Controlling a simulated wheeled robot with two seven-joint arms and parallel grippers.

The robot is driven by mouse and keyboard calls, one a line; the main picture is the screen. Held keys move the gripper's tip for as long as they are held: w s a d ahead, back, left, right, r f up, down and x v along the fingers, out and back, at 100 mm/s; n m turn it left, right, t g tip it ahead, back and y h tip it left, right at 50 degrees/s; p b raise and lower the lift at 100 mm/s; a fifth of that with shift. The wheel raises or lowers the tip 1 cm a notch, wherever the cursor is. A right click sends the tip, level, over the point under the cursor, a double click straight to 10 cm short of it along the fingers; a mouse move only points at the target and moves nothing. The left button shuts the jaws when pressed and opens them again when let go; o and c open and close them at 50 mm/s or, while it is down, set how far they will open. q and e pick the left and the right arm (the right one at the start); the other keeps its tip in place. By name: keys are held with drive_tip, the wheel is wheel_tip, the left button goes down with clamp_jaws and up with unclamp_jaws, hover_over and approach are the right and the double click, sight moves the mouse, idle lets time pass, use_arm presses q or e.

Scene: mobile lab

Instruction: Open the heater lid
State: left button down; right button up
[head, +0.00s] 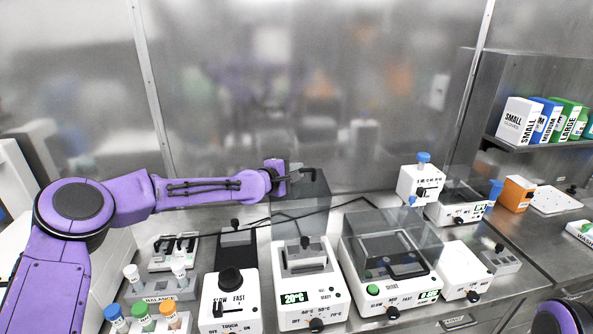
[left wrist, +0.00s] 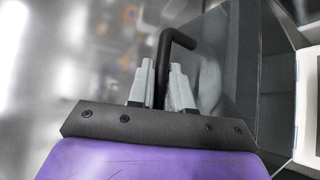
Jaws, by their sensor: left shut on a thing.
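The heater (head: 298,318) is a white box with a "20°C" display and a dark knob, standing at the front middle of the bench in the head view. Its metal block (head: 305,257) is uncovered on top. The see-through lid (head: 302,217) stands raised at the back of the heater; it also shows as a greyish pane in the left wrist view (left wrist: 226,75). My left gripper (head: 296,172) is at the lid's top, shut on the black bent lid handle (left wrist: 164,65), which passes between the grey fingers. My right gripper is out of view.
A clear-lidded machine (head: 425,289) stands right of the heater. A vortex-type mixer (head: 228,303) stands left of it, near a rack of capped tubes (head: 150,322). A metal wall rises close behind my left gripper. Boxes (head: 521,119) sit on the right shelf.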

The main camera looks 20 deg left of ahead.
use_arm(q)
drive_tip(key=shift+d, duration=0.15)
drive_tip(key=c, duration=1.1)
unclamp_jaws()
drive_tip(key=shift+c, duration=0.2)
drive_tip(key=shift+s, duration=0.25)
drive_tip(key=b+v, duration=0.3)
drive_tip(key=v, duration=0.7)
drive_tip(key=shift+r, duration=0.1)
